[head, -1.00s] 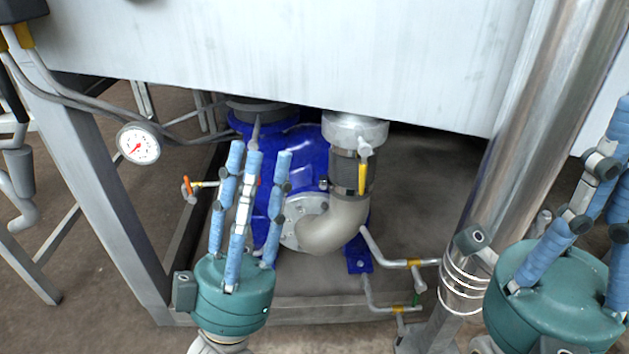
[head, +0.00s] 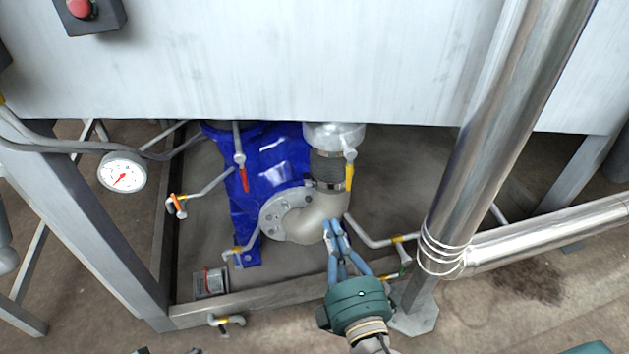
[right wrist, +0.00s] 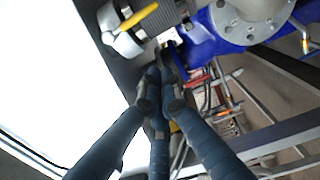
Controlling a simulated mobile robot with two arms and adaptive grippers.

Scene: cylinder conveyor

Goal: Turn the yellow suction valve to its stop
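The yellow valve handle (head: 349,177) hangs roughly straight down from a grey valve body on the suction pipe, beside the dark ribbed sleeve (head: 328,167). In the right wrist view the yellow handle (right wrist: 138,17) shows at the top left, clear of the fingers. My right gripper (head: 332,226) is below the handle, in front of the pale pipe elbow (head: 312,222). Its blue fingers are drawn together with nothing visible between them. In the right wrist view its fingertips (right wrist: 164,74) are bunched together. My left gripper is not recognisable in the head view.
The blue pump (head: 275,165) stands left of the pipe under a large grey tank (head: 300,60). A red-handled valve (head: 243,179), an orange-handled valve (head: 176,203) and a gauge (head: 122,173) are to the left. A shiny steel pipe (head: 490,150) stands to the right.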

